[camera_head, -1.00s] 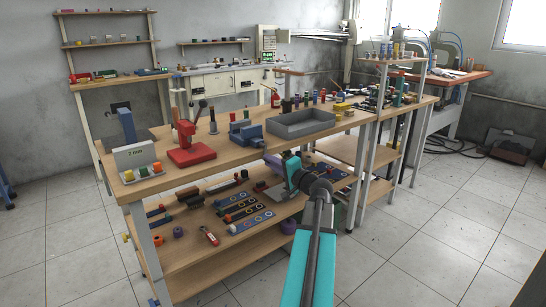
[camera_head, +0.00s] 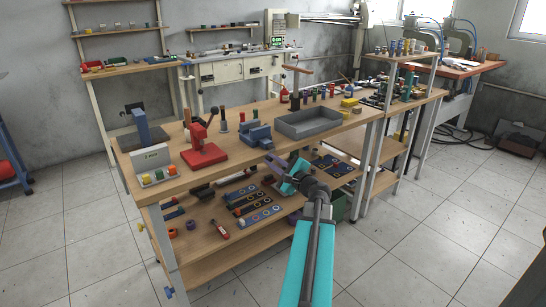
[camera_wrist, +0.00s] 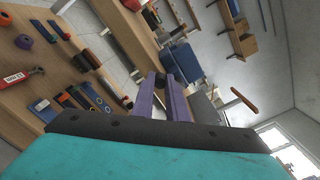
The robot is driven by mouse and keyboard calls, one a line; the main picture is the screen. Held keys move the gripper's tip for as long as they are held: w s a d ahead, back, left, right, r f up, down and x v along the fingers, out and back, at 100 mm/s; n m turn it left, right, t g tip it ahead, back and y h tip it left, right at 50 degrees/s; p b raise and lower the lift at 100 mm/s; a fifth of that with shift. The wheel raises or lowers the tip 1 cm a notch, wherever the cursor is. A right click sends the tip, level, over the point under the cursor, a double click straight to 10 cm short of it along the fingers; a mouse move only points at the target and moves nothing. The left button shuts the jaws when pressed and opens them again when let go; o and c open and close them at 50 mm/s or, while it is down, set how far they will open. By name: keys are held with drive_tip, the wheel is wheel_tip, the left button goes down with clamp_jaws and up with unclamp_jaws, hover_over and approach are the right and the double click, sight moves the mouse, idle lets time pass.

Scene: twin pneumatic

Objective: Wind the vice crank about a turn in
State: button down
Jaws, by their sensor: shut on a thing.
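The blue vice (camera_head: 255,136) sits on the workbench top, left of the grey tray. It also shows beyond my fingertips in the wrist view (camera_wrist: 180,62). My gripper (camera_head: 270,158) is at the bench's front edge, just in front of the vice. In the wrist view its purple fingers (camera_wrist: 166,84) are closed around a small dark piece (camera_wrist: 165,78) at their tips, in line with the vice's near side. This appears to be the vice crank's handle. The rest of the crank is hidden by the fingers, and its angle cannot be made out.
The grey tray (camera_head: 308,123) stands right of the vice, and a red press (camera_head: 204,150) stands left of it. The lower shelf (camera_head: 205,245) below my gripper holds several blue strips and small parts. The floor on the right is clear.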

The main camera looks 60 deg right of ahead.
drive_tip(key=shift+w+a+r+m+p, duration=0.15)
drive_tip(key=shift+r+m+p, duration=0.2)
drive_tip(key=shift+m+p, duration=0.4)
drive_tip(key=shift+w+a+r+m+p, duration=0.1)
drive_tip(key=shift+r+m+p, duration=0.2)
drive_tip(key=shift+m+p, duration=0.45)
drive_tip(key=c, duration=1.7)
unclamp_jaws()
drive_tip(key=shift+f, duration=0.1)
drive_tip(key=shift+c, duration=0.2)
drive_tip(key=shift+s, duration=0.1)
drive_tip(key=p+v, duration=0.2)
drive_tip(key=v, duration=0.6)
drive_tip(key=shift+s, duration=0.4)
